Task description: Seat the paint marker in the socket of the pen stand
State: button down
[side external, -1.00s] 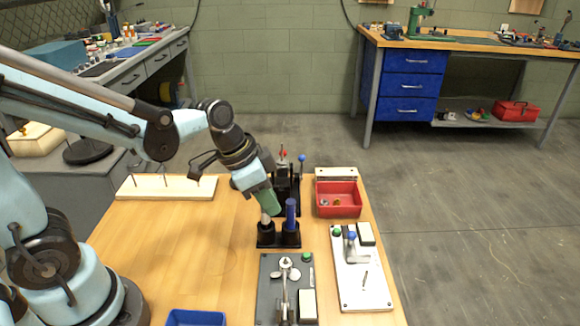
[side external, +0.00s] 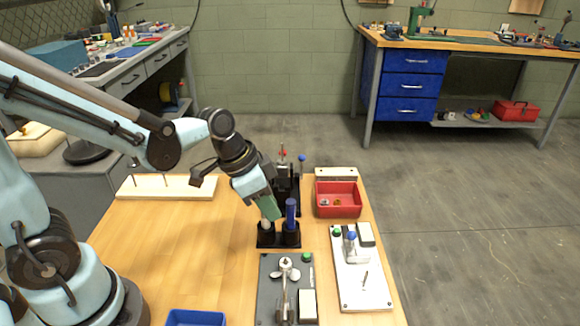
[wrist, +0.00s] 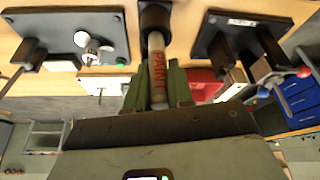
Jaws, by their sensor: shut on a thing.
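The paint marker (wrist: 157,60) is a pale, slim cylinder with red "PAINT" lettering. My gripper (wrist: 158,80) has green fingers, shut around its body. In the side view my gripper (side external: 268,208) leans over the left socket of the black pen stand (side external: 278,242). The pale lower part of the marker (side external: 265,224) shows just below the fingers, at that socket's mouth. In the wrist view the marker's far end meets a black round socket (wrist: 156,17). How deep it sits is hidden. A blue pen (side external: 291,212) stands upright in the right socket.
A red bin (side external: 338,210) stands behind and right. A grey clamp plate (side external: 270,290) lies in front, and a white plate (side external: 375,290) to the right. A dark lever fixture (side external: 285,185) is close behind the stand. The table's left middle is clear.

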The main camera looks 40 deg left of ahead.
jog(key=shift+f, duration=0.4)
jog(key=shift+f, duration=0.3)
jog(key=shift+f, duration=0.25)
dwell(0.4)
jog(key=c, duration=0.9)
grip_release()
jog(key=shift+r, duration=0.1)
jog(key=shift+w+d+r+v, duration=0.1)
jog(key=shift+w+v, duration=0.1)
jog(key=shift+v, duration=2.4)
jog(key=shift+w+d+r+v, duration=0.1)
jog(key=shift+w+v, duration=0.05)
jog(key=shift+v, duration=2.45)
jog(key=shift+w+d+r+v, duration=0.1)
jog(key=shift+w+v, duration=0.1)
jog(key=shift+v, duration=2.45)
